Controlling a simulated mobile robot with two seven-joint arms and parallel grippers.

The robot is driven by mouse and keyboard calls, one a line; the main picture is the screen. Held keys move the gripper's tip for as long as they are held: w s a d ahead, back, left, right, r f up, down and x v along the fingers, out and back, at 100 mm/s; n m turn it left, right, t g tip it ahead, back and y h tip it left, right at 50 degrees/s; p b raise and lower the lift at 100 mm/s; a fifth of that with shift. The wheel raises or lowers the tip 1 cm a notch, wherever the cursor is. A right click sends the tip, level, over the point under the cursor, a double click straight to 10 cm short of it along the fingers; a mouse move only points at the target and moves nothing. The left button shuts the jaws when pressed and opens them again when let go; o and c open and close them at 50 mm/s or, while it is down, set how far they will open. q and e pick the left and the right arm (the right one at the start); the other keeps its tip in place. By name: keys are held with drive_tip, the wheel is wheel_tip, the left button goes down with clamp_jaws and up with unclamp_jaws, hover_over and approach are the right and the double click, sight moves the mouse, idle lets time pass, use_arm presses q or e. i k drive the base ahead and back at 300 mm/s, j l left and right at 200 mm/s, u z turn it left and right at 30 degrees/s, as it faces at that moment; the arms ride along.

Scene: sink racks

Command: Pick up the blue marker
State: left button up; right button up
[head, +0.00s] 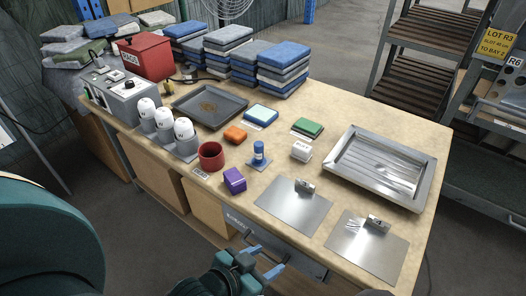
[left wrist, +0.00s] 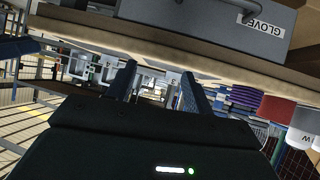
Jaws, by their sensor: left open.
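The blue marker (head: 259,153) looks like a short blue cylinder with a pale label. It stands upright on a small grey-blue square base near the middle of the workbench (head: 330,122). My left gripper (head: 264,261) is open and empty, low in front of the bench's near edge, well apart from the marker. In the left wrist view its two fingers (left wrist: 158,85) are spread with nothing between them. I cannot make out the marker in that view. My right gripper is not in view.
A purple block (head: 234,180), a red cup (head: 211,156) and a white block (head: 301,151) stand around the marker. A metal plate (head: 290,212) lies nearer the edge. A drawer front labelled GLOVE (left wrist: 200,15) shows upside down under the bench edge. A steel tray (head: 428,170) lies right.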

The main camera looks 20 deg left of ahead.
sight(258, 146)
drive_tip(key=j+z, duration=0.85)
drive_tip(key=j, duration=0.2)
drive_tip(key=k, duration=0.05)
